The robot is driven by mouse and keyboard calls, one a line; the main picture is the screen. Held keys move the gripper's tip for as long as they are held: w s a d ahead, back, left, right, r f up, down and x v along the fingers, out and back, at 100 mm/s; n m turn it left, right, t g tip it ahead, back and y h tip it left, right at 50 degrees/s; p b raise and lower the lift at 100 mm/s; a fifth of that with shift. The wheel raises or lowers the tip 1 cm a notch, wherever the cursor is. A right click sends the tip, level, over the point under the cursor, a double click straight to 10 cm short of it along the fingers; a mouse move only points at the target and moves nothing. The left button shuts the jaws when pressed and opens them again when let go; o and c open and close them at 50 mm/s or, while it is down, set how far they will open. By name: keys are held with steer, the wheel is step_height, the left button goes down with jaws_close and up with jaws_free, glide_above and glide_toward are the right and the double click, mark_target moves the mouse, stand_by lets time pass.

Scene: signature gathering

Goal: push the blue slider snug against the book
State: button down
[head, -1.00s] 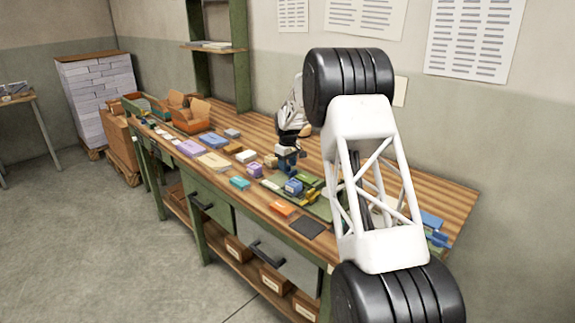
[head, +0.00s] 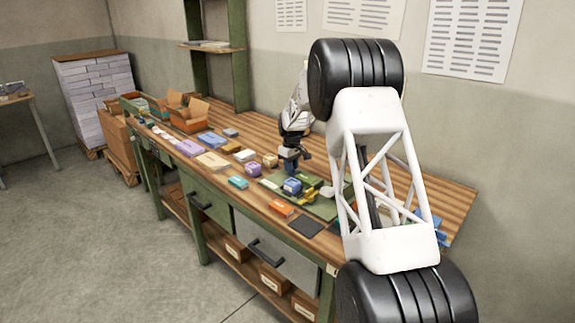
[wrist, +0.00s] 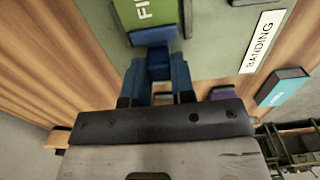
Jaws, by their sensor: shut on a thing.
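In the wrist view, a green book (wrist: 145,12) with white lettering lies at the top, cut off by the frame. A blue-violet piece (wrist: 154,36) that looks like the blue slider's front shows at its lower edge; I cannot tell whether they touch. My gripper (wrist: 158,72) has blue fingers on both sides of a blue part that joins this piece, and it is shut on it. The fingers partly hide the slider. In the head view, my gripper (head: 290,164) is low over the far left part of the green mat (head: 322,209); the slider cannot be told apart there.
A blue block (head: 292,186) sits on the mat near the book. A purple box (head: 253,169), a teal box (head: 238,182) and an orange box (head: 281,207) lie nearby. A white "BANDING" label (wrist: 263,42) is at the mat's edge. Open cartons (head: 188,112) stand farther back.

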steer(key=shift+s+d, duration=0.4)
steer(key=shift+s, duration=0.05)
steer(key=c, duration=1)
jaws_free()
steer(key=shift+o, duration=0.2)
steer(key=shift+r, duration=0.1)
step_height(320, 180, up, 8)
steer(key=shift+f, duration=0.2)
